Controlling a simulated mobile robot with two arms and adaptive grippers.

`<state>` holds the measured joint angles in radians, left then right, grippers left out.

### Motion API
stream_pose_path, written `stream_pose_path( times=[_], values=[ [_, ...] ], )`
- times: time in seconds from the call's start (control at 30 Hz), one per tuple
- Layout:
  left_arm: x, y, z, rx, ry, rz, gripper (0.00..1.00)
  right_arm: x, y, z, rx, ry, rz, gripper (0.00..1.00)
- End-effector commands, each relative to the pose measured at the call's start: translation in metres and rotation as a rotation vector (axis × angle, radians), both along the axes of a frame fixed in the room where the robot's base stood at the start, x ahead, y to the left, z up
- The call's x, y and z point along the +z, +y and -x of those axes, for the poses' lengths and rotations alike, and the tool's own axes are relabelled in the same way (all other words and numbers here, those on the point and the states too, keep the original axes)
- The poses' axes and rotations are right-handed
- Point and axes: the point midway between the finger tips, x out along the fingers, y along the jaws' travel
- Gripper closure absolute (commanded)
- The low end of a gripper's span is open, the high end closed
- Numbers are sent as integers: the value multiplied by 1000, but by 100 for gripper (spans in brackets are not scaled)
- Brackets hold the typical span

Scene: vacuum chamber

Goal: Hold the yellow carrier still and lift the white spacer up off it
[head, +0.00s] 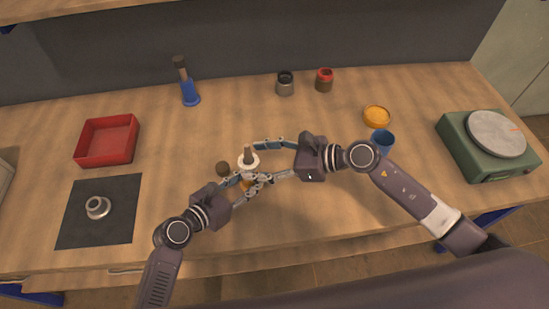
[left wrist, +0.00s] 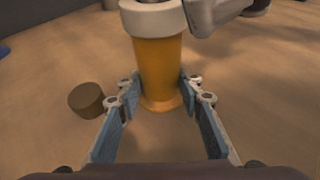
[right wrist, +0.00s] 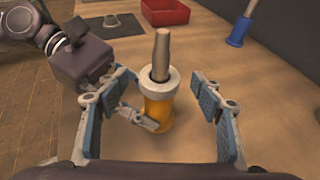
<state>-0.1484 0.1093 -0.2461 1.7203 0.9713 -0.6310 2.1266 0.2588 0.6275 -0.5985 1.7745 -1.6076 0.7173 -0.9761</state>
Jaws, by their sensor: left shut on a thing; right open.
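The yellow carrier (left wrist: 161,68) stands upright on the table, with the white spacer (right wrist: 157,83) as a ring around its top. A grey-brown rod (right wrist: 162,52) rises through the middle of the spacer. My left gripper (left wrist: 160,88) is shut on the carrier's body, low down, one finger on each side. My right gripper (right wrist: 160,112) is open, its fingers on either side of the spacer and carrier and apart from them. In the head view the carrier is mostly hidden by the left fingers, while the spacer (head: 248,161) shows.
A small brown cylinder (head: 222,168) stands just left of the carrier. A blue cup (head: 382,142) and a yellow-orange dish (head: 376,115) are to the right, near my right arm. A red tray (head: 107,140), a dark mat (head: 115,232) and a green scale (head: 470,158) stand farther off.

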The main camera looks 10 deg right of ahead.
Motion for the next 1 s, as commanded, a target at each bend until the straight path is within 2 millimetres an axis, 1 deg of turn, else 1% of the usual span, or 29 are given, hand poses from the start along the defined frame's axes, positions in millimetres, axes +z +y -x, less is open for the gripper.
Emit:
stream_pose_path(
  times=[0.03, 0.17, 0.47, 0.83, 0.87, 1.0],
  values=[
    [-1, 0, 0, 0, 2, -2, 89, -1, 4, -2, 0, 0, -2, 39],
    [-1, 0, 0, 0, 2, -2, 89, -4, 10, -4, 0, 0, 0, 39],
    [-1, 0, 0, 0, 1, -1, 89, -5, 11, -4, 0, 0, 1, 40],
    [-1, 0, 0, 0, 1, -1, 89, -5, 11, -4, 0, 0, 0, 81],
    [-1, 0, 0, 0, 1, -1, 89, -5, 11, -4, 0, 0, 0, 84],
    [-1, 0, 0, 0, 1, -1, 89, -2, 11, -5, 0, -1, 0, 84]
  ],
)
